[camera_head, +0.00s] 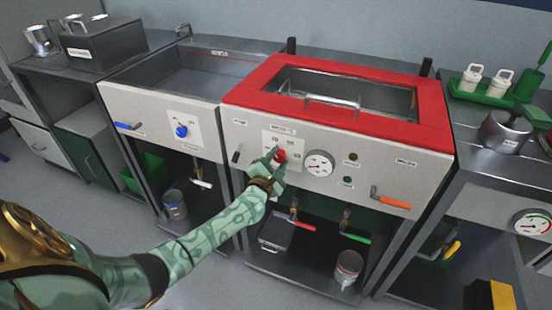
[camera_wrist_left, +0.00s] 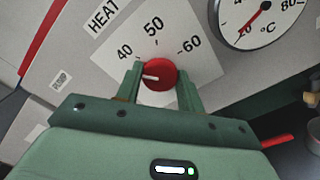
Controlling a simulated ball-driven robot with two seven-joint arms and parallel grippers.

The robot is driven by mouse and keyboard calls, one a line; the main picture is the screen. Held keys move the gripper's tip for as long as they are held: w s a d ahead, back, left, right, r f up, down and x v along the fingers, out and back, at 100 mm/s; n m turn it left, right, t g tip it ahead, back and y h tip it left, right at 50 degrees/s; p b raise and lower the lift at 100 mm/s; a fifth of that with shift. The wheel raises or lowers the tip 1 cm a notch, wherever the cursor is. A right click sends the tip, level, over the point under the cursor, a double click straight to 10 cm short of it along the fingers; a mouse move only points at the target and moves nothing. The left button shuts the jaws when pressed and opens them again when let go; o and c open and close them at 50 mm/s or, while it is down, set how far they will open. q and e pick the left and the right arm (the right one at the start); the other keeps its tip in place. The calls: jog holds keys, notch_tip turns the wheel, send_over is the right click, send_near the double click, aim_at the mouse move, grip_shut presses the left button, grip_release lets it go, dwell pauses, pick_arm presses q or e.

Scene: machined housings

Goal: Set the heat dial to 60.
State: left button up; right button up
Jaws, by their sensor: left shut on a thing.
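The red heat dial (camera_head: 281,155) sits on the front panel of the red-topped unit, on a white plate marked HEAT. In the left wrist view the dial (camera_wrist_left: 161,73) has a white mark pointing left, below the 40 label and well away from the 60 label (camera_wrist_left: 190,43). The 50 label is above the dial. My left gripper (camera_head: 277,163) is shut on the dial, with one finger on each side in the left wrist view (camera_wrist_left: 160,84). The fingers hide part of the plate beside and below the dial. My right gripper is not in view.
A round temperature gauge (camera_head: 319,163) is just right of the dial. An orange-handled lever (camera_head: 391,201) sticks out farther right. A blue knob (camera_head: 181,131) is on the left unit. Red (camera_head: 301,227) and green (camera_head: 355,238) valve handles are below.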

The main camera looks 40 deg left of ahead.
pick_arm(q)
jog(key=m+p, duration=0.1)
jog(key=m, duration=0.2)
jog(key=shift+m, duration=0.4)
jog(key=m+p, duration=0.1)
jog(key=m, duration=0.2)
jog(key=shift+d+m, duration=0.1)
jog(key=shift+m, duration=0.2)
jog(key=m+p, duration=0.1)
jog(key=m, duration=0.2)
jog(key=shift+m, duration=0.3)
jog(key=m+p, duration=0.1)
jog(key=m, duration=0.2)
jog(key=shift+m, duration=0.3)
jog(key=m+p, duration=0.1)
jog(key=m, duration=0.4)
jog(key=shift+f, duration=0.1)
jog(key=m, duration=0.6)
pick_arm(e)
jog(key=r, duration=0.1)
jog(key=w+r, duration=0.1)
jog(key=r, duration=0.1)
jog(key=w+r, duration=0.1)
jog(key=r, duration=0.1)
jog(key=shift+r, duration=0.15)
pick_arm(q)
jog(key=shift+f+m, duration=0.1)
jog(key=shift+m, duration=0.2)
jog(key=o, duration=1)
